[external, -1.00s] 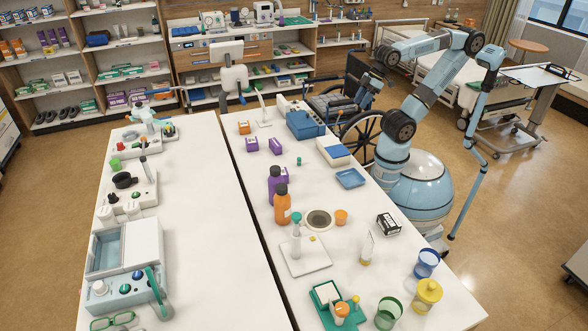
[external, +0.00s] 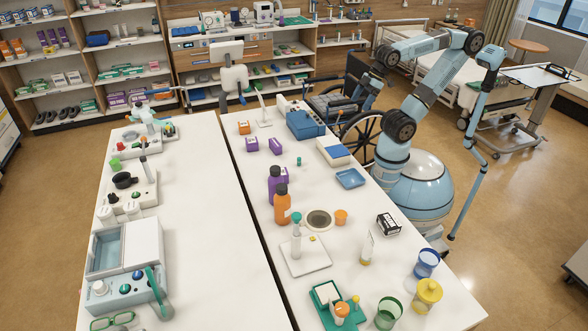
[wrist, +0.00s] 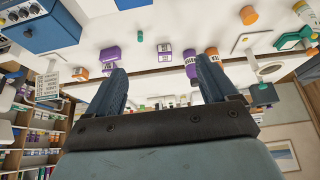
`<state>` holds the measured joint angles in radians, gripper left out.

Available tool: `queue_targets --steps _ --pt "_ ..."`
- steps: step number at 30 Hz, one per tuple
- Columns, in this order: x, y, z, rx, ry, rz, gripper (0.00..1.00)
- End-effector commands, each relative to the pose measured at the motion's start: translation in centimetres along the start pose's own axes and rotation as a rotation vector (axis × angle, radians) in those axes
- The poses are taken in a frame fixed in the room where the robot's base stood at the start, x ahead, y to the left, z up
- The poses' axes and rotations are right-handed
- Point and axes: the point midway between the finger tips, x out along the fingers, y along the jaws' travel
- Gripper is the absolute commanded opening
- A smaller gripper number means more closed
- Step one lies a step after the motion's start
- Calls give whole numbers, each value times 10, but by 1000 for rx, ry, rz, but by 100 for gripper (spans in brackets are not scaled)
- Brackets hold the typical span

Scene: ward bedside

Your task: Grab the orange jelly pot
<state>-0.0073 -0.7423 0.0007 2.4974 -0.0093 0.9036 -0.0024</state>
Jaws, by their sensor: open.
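The orange jelly pot (external: 341,217) is a small orange tub standing on the right-hand white table, just right of a round dark-centred dish. In the wrist view, which appears upside down, an orange pot (wrist: 249,15) shows near the top, right of the fingers. My gripper (external: 347,103) is over the far right side of the table, in front of the wheelchair, well away from the pot. In the wrist view its two blue fingers (wrist: 163,75) stand wide apart with nothing between them.
An orange bottle (external: 282,205) and a purple bottle (external: 274,184) stand left of the pot. A black-and-white box (external: 388,224) and a blue tray (external: 351,178) are to its right and behind. A blue box (external: 305,125) is near my gripper. Bare tabletop lies around the pot's right.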

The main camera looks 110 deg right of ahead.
Motion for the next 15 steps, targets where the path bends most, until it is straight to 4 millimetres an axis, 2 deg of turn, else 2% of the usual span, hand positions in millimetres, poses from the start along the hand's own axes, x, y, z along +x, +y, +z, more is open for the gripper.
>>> queue_targets --steps 5,15 --pt "18 -6 -6 -141 -88 34 86" --pt "71 -30 -24 -613 -313 162 86"
